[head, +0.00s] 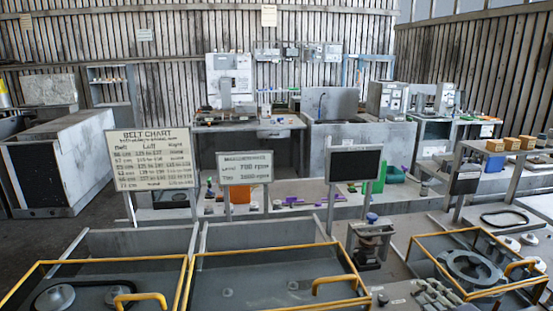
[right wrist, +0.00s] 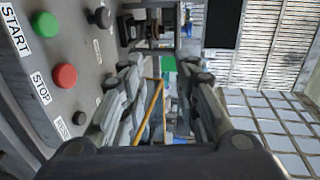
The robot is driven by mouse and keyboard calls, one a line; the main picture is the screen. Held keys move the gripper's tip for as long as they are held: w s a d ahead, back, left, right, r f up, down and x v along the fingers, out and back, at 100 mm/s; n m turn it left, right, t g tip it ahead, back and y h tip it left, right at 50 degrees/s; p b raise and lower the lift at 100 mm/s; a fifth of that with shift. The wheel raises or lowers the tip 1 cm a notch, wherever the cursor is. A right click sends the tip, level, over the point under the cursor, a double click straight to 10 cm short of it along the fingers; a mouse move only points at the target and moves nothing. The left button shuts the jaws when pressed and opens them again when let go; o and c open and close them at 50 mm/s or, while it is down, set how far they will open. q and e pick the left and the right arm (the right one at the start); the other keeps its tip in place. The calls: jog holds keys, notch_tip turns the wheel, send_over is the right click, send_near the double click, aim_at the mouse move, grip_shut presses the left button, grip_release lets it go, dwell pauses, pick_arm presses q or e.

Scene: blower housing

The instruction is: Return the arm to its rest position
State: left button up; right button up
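My right gripper (right wrist: 168,74) fills the lower middle of the right wrist view. Its two grey fingers stand apart with nothing between them, and a gap shows through to the yellow rail behind. In the head view the right gripper (head: 436,294) shows small at the bottom edge, right of centre, over the grey control panel. In the right wrist view that panel (right wrist: 82,38) lies to the left of the fingers. It carries a green START button (right wrist: 46,29), a red STOP button (right wrist: 64,76) and a black knob (right wrist: 100,17). My left gripper is in neither view.
Yellow-framed guards (head: 283,250) cover grey housings along the front. A belt chart board (head: 152,158), a smaller sign (head: 244,168) and a dark screen (head: 354,165) stand behind them. A small press-like device (head: 371,240) stands near the panel. Benches line the back wall.

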jog(key=s+a+f+n+g, duration=0.6)
jog(key=s+a+f+n, duration=0.4)
jog(key=s+a+f, duration=0.35)
jog(key=s+a+f+n+g+h, duration=0.1)
jog(key=s+a+n+g, duration=0.2)
jog(key=s, duration=0.7)
jog(key=s+f+n+g+h, duration=0.1)
jog(key=s+n+g, duration=0.3)
jog(key=s, duration=0.5)
notch_tip(320, 180, down, 28)
jog(key=s+n+b, duration=0.1)
jog(key=b, duration=0.1)
pick_arm(q)
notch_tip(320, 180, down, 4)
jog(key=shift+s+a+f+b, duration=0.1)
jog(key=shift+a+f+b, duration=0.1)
jog(key=shift+b, duration=0.9)
pick_arm(e)
jog(key=s+d+f+g, duration=0.1)
jog(key=s+d+f, duration=0.1)
jog(key=s+f, duration=1.5)
jog(key=shift+s+d+f, duration=0.15)
jog(key=shift+d+f, duration=0.1)
jog(key=shift+f, duration=0.55)
